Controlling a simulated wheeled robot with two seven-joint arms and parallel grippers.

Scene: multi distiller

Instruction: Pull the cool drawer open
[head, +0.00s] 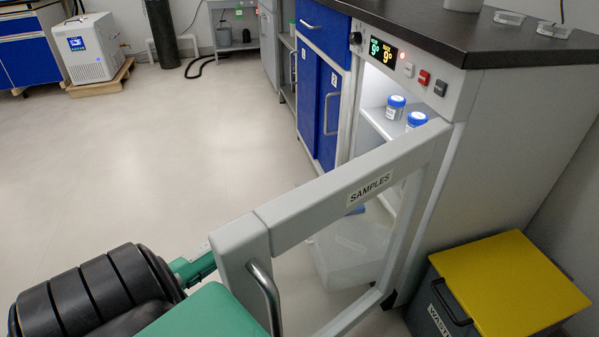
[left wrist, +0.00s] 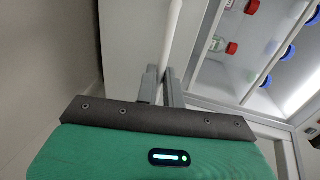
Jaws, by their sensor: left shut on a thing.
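A lit cooler cabinet (head: 470,88) stands at the right in the head view. Its framed glass door, labelled SAMPLES (head: 370,188), stands swung out toward me. A curved metal handle (head: 266,296) is at the door's near end. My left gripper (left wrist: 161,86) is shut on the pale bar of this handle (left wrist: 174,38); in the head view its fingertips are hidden. A pale translucent bin or drawer (head: 352,250) shows low through the door; I cannot tell whether it is the cool drawer. My right gripper is not in view.
Blue-capped jars (head: 396,106) stand on the cooler's shelf. Red-capped bottles (left wrist: 231,48) show inside in the wrist view. A waste bin with a yellow lid (head: 510,283) stands right of the cooler. Open floor (head: 190,150) lies to the left.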

